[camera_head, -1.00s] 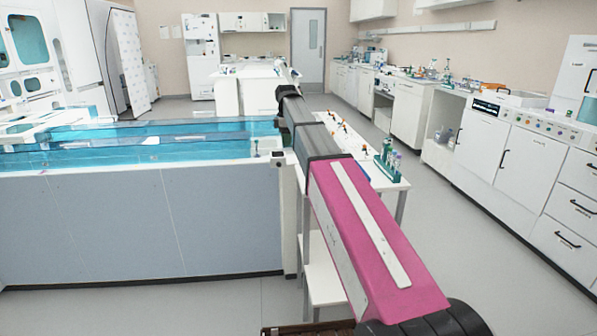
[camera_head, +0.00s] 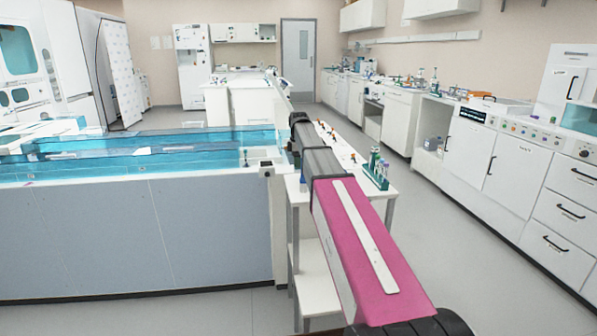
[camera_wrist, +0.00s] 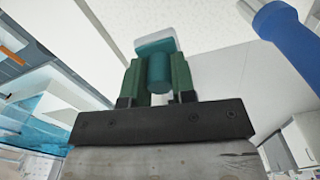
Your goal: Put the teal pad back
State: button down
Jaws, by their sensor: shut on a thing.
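My gripper (camera_wrist: 160,80) has green fingers and is shut on the teal pad (camera_wrist: 158,73) in the wrist view. A rounded teal part sits between the fingers and a paler, flatter teal block shows just beyond the fingertips. It appears clear of any surface, with pale wall and ceiling-like areas behind it. In the head view my dark and pink arm reaches forward past the right end of the blue tube track (camera_head: 140,160); the gripper and pad cannot be made out there. The pad's place is not identifiable.
A small white table (camera_head: 320,268) stands right of the track's end, with a teal tube rack (camera_head: 376,172) on it. A blue cylindrical thing (camera_wrist: 284,30) is close by at upper right in the wrist view. White cabinets (camera_head: 488,165) line the right; floor between is clear.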

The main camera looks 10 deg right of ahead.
aim_at(299, 170)
jog(key=shift+f, duration=2)
jog(key=shift+f, duration=0.1)
jog(key=c, duration=0.9)
grip_release()
jog(key=shift+c, duration=0.2)
notch_tip(299, 170, up, 12)
jog(key=shift+r, duration=0.15)
